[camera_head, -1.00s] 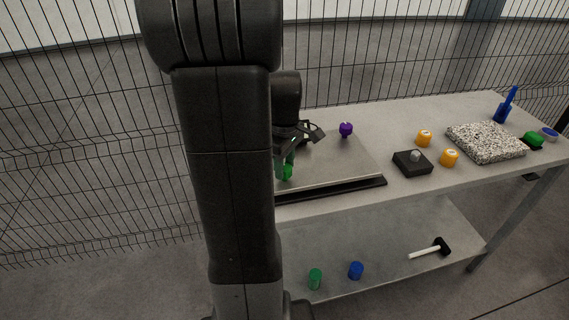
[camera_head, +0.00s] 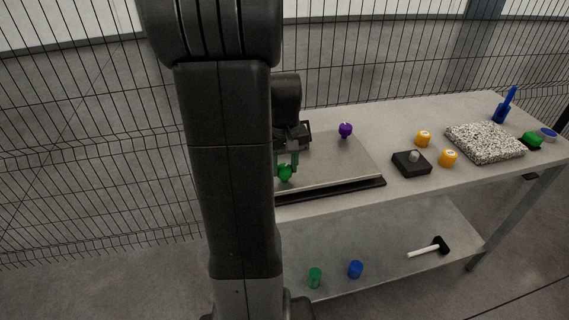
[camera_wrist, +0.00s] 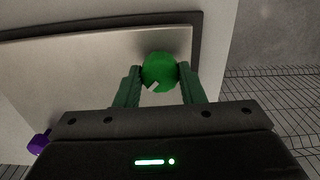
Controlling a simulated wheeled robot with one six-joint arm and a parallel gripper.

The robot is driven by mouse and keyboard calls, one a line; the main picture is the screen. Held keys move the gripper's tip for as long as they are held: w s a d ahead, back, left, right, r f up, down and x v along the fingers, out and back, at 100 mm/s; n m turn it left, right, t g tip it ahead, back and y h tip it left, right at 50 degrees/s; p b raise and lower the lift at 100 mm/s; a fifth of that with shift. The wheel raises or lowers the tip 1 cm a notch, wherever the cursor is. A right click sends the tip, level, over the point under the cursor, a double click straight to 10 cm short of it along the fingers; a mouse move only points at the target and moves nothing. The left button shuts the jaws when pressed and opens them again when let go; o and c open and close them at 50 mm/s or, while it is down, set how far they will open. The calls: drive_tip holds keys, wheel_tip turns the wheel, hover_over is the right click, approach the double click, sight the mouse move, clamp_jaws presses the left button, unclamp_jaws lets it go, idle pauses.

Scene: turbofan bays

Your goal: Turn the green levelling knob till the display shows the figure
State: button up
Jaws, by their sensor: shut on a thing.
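The green levelling knob (camera_head: 285,174) stands near the front edge of the grey plate (camera_head: 335,165) on the bench. It also shows in the wrist view (camera_wrist: 159,72), round, with a pale mark on its lower side. My gripper (camera_head: 286,168) reaches down to it, and its two fingers (camera_wrist: 158,84) are shut on the knob, one on each side. A purple knob (camera_head: 345,129) stands at the back right of the plate and also shows at the lower left of the wrist view (camera_wrist: 39,142). I cannot make out a display figure in any view; my arm hides the plate's left part.
To the right are a black box with a grey knob (camera_head: 411,163), orange pieces (camera_head: 448,158), a speckled slab (camera_head: 484,143), a blue upright tool (camera_head: 505,106) and a green piece (camera_head: 532,140). Green and blue cylinders and a hammer (camera_head: 430,248) lie on the lower shelf.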

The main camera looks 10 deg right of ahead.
sight(284, 167)
drive_tip(key=shift+m, duration=1.6)
drive_tip(key=o, duration=1)
drive_tip(key=shift+r, duration=0.15)
wheel_tip(284, 167, up, 14)
drive_tip(key=shift+f, duration=0.15)
drive_tip(key=shift+f, duration=0.15)
wheel_tip(284, 167, down, 14)
drive_tip(key=shift+r, duration=0.15)
